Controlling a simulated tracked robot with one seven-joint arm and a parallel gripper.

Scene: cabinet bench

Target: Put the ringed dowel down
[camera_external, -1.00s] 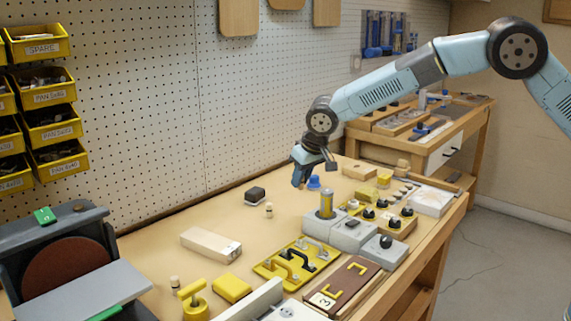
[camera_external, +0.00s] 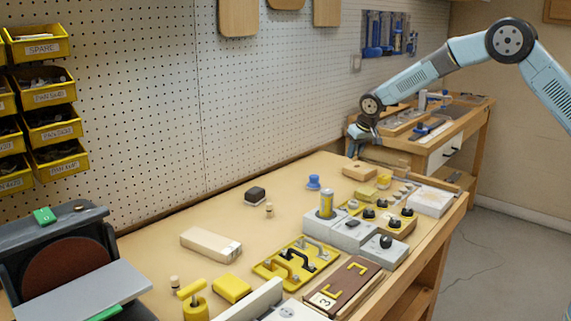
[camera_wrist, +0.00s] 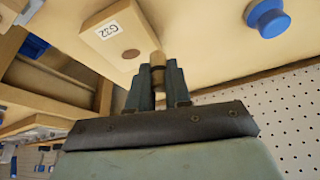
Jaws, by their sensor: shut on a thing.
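My gripper (camera_wrist: 158,88) is shut on the ringed dowel (camera_wrist: 157,63), a short brown wooden peg standing out between the fingertips in the wrist view. Its lower part is hidden by the fingers. In the external view my gripper (camera_external: 355,149) is at the far end of the bench, behind the pale wooden block (camera_external: 360,172); the dowel is too small to make out there. In the wrist view the block (camera_wrist: 110,35) bears a "G22" label and a dark round spot, and the dowel overlaps its edge. I cannot tell whether they touch.
A blue knob (camera_external: 313,182) stands left of the block; it also shows in the wrist view (camera_wrist: 268,18). A grey block with a yellow cylinder (camera_external: 326,205) and several dark knobs stand nearer. The pegboard (camera_external: 270,110) rises behind.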

